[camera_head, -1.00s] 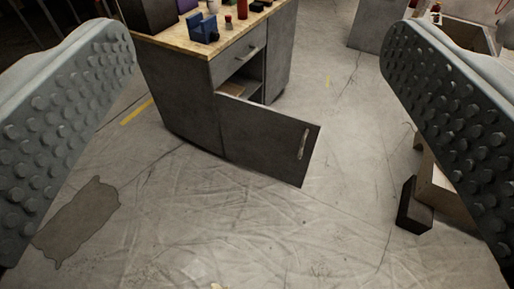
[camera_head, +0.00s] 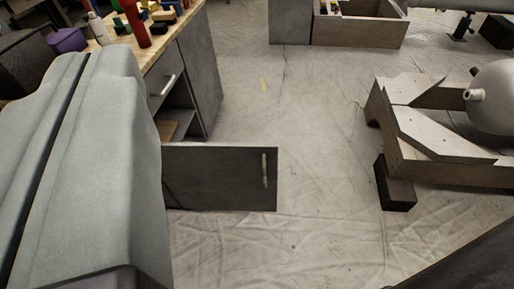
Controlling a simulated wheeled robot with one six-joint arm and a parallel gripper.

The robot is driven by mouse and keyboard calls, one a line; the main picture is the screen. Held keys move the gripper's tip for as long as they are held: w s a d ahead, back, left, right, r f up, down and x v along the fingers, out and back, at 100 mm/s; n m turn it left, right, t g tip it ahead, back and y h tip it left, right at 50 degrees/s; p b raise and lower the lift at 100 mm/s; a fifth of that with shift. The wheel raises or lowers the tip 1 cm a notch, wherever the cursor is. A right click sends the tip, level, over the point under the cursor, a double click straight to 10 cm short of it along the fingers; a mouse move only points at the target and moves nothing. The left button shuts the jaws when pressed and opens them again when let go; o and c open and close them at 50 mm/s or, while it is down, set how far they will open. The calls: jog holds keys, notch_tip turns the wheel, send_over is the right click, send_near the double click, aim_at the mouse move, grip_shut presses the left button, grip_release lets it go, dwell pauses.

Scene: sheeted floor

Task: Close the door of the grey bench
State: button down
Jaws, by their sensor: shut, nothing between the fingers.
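The grey bench (camera_head: 203,70) stands at the upper left with a light wooden top. Its dark grey door (camera_head: 220,180) stands wide open and sticks out to the right, with a pale upright handle (camera_head: 264,169) near its free edge. The open compartment and a shelf (camera_head: 172,123) show behind the door. The hinge side is hidden by my gripper (camera_head: 88,60). My gripper is large and close at the left, shut and empty, in front of the bench in the picture. I cannot tell whether it touches the door.
Bottles and blocks stand on the bench top, including a red bottle (camera_head: 137,22). A wooden stand (camera_head: 425,130) holding a rounded tank (camera_head: 497,98) is at the right, with a dark block (camera_head: 394,186) beside it. An open box (camera_head: 358,33) stands behind. The floor between is clear.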

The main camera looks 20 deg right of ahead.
aim_at(265, 148)
jog(key=w+d+f+m+h, duration=0.1)
jog(key=w+d+f+h, duration=0.15)
jog(key=w+f, duration=0.75)
jog(key=w+d+f+m+h, duration=0.1)
jog(key=w+d+f, duration=0.2)
jog(key=w+f, duration=0.75)
jog(key=d+f+m+g+h, duration=0.1)
jog(key=d+f+h, duration=0.15)
jog(key=f, duration=1.25)
jog(key=d+f+m+h, duration=0.1)
jog(key=d+f, duration=0.2)
jog(key=f, duration=1.3)
jog(key=x, duration=1.3)
jog(key=shift+w+d+r, duration=0.1)
jog(key=shift+w+d, duration=0.15)
jog(key=shift+d, duration=0.05)
jog(key=shift+w+d, duration=0.1)
jog(key=shift+w, duration=0.1)
